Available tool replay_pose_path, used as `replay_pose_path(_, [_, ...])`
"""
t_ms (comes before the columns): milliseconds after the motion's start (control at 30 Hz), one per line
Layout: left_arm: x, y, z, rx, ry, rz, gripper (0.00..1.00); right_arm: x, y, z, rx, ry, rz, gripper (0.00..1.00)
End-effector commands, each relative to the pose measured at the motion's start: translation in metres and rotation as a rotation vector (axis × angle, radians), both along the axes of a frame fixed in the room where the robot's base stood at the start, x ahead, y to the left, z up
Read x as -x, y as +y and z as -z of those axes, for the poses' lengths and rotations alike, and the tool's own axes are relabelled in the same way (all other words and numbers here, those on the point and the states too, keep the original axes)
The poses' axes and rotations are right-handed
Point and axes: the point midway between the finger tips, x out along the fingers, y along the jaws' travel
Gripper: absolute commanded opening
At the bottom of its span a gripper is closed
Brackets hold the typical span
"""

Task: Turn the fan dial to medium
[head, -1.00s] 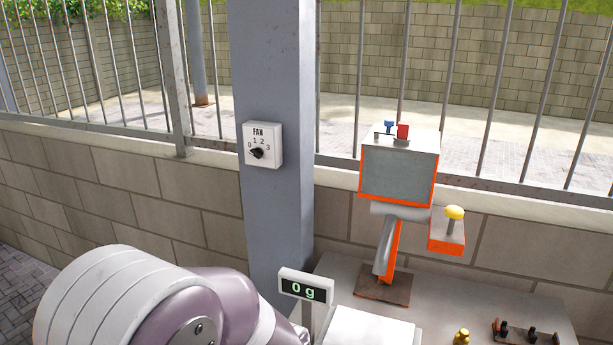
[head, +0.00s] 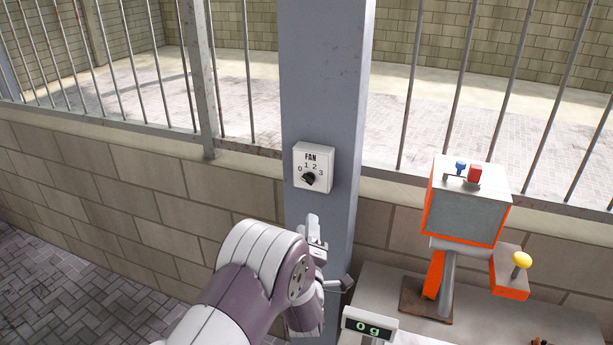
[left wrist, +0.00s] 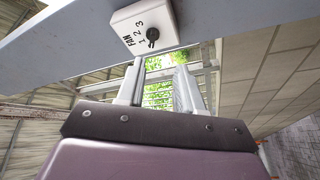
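The white fan box (head: 326,163) is mounted on the grey post, marked FAN with 0, 1, 2 and 3 around a black dial (head: 309,179). I cannot tell which number the dial points at. The box (left wrist: 128,23) and dial (left wrist: 152,36) also show at the top of the left wrist view. My left gripper (head: 328,250) is below the box, apart from the dial. In the left wrist view its two fingers (left wrist: 160,68) are spread with nothing between them. My right gripper is not in view.
The grey post (head: 323,80) stands before a low block wall (head: 150,210) with metal railings. Space before the dial looks clear.

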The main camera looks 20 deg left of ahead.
Motion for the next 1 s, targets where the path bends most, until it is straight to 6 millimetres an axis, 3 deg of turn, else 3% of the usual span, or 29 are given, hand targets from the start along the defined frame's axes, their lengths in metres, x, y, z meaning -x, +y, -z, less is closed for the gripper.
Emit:
replay_pose_path(167, [-0.019, 0.012, -0.017, 0.009, -0.061, -0.012, 0.36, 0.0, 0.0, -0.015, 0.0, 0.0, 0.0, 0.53])
replay_pose_path(400, [-0.076, 0.036, -0.03, 0.009, -0.058, -0.011, 0.36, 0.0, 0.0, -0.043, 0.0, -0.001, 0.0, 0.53])
replay_pose_path(533, [-0.097, 0.045, -0.032, 0.007, -0.057, -0.009, 0.36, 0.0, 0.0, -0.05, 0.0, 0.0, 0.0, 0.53])
replay_pose_path(733, [-0.111, 0.05, -0.033, 0.007, -0.055, -0.009, 0.36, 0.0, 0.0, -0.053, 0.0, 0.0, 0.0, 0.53])
replay_pose_path(1000, [-0.112, 0.05, -0.032, 0.007, -0.055, -0.008, 0.33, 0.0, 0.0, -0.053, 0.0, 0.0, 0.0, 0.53])
